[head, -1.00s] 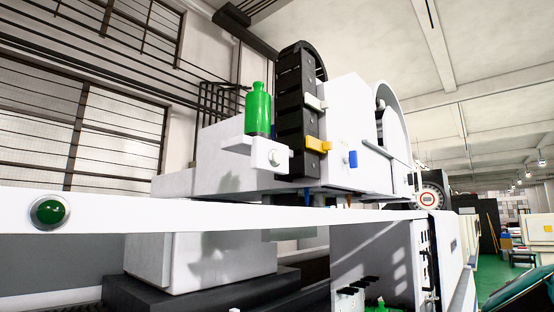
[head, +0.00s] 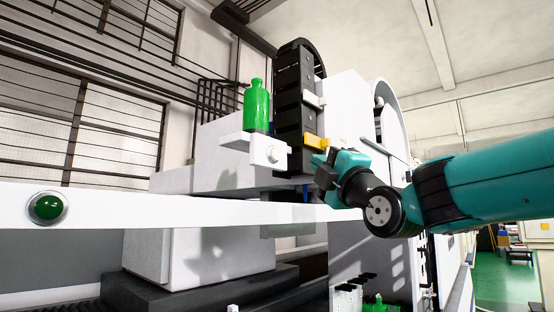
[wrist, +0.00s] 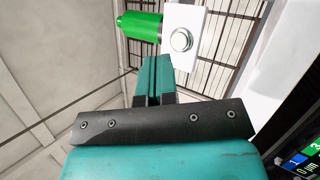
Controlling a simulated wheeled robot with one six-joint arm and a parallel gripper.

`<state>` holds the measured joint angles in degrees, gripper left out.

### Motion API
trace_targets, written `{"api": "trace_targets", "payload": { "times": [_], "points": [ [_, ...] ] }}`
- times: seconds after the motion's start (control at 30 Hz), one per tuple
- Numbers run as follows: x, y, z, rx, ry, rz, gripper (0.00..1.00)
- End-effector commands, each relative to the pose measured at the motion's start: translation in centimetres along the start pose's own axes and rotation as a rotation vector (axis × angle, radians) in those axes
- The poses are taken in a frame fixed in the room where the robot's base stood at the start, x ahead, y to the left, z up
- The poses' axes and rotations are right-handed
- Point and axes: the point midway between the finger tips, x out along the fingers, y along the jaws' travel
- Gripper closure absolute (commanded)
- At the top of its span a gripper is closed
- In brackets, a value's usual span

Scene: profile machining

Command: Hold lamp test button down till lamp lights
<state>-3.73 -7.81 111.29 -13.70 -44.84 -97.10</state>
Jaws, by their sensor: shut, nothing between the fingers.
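A round pale button (head: 272,155) with a silver rim sits on the face of a small white box, which also shows in the wrist view (wrist: 181,40). A dark green dome in a silver ring (head: 48,207), which looks like a lamp, is set in the long white beam at the left; it shows no glow. My gripper (head: 318,162) is to the right of the button in the head view, apart from it. In the wrist view its teal fingers (wrist: 153,68) are together and empty, with the tips below and left of the button. No label is readable.
A green bottle (head: 257,106) stands on the white shelf beside the button box; it shows close to the fingers' line in the wrist view (wrist: 139,27). A black cable chain (head: 292,100) and a yellow block (head: 314,142) are behind. The white beam (head: 190,212) runs below.

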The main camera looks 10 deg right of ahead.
Motion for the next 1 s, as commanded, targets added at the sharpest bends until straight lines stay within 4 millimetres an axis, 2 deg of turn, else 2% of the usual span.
{"api": "trace_targets", "payload": {
  "times": [0.1,0.27,0.63,1.0],
  "points": [
    [0.7,2.4,1.1,-0.122,-0.036,0.111,1.0],
    [0.8,3.5,1.5,-0.176,-0.053,0.159,1.0],
    [1.2,3.4,1.3,-0.173,-0.051,0.155,1.0],
    [5.2,1.5,-0.5,-0.17,-0.049,0.15,1.0]
  ]
}}
